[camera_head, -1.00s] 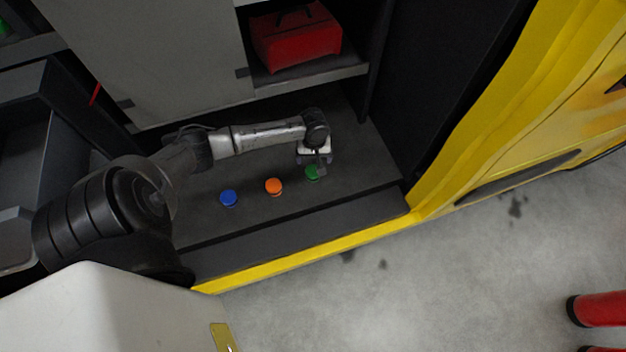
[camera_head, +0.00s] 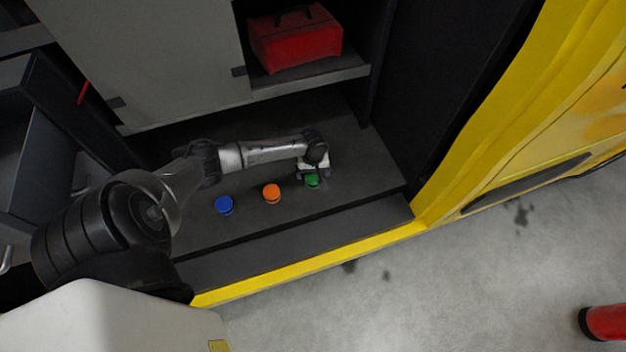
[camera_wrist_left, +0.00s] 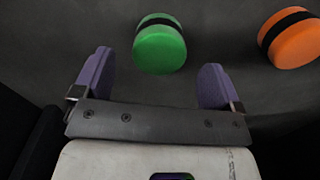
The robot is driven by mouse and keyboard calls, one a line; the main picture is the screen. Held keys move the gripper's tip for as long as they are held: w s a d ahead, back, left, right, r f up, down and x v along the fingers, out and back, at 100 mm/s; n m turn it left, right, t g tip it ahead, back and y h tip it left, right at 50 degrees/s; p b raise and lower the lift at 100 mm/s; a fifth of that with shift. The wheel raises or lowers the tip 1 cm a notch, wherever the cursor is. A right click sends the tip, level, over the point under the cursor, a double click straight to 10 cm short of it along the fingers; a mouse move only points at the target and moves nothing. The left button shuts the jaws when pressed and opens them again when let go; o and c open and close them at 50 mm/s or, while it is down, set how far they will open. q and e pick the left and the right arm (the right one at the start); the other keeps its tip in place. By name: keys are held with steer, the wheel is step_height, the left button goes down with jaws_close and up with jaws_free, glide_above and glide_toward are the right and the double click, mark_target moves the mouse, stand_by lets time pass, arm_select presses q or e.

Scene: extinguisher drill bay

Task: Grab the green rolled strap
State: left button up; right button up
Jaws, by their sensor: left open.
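The green rolled strap (camera_head: 312,181) sits on the dark shelf floor at the right end of a row of three rolled straps. My left gripper (camera_head: 313,175) is right by it in the head view, pointing down and partly covering it. In the left wrist view the green strap (camera_wrist_left: 160,45), with a black band around it, lies ahead of the open fingers of the left gripper (camera_wrist_left: 155,80). It lines up with the gap between them, and nothing is held. My right gripper is not in view.
An orange rolled strap (camera_head: 271,193) lies left of the green one; it also shows in the left wrist view (camera_wrist_left: 292,40). A blue rolled strap (camera_head: 224,205) lies farther left. A red bag (camera_head: 295,38) sits on a shelf behind. A yellow edge (camera_head: 320,262) borders the compartment floor.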

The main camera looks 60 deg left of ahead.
mark_target(313, 177)
arm_select(q)
step_height(313, 177, down, 4)
steer(key=b, duration=0.2)
steer(key=shift+f+b, duration=0.2)
steer(key=shift+b, duration=0.1)
steer(key=shift+f, duration=0.3)
steer(key=c, duration=1.1)
steer(key=shift+r, duration=0.1)
steer(key=shift+c, duration=0.2)
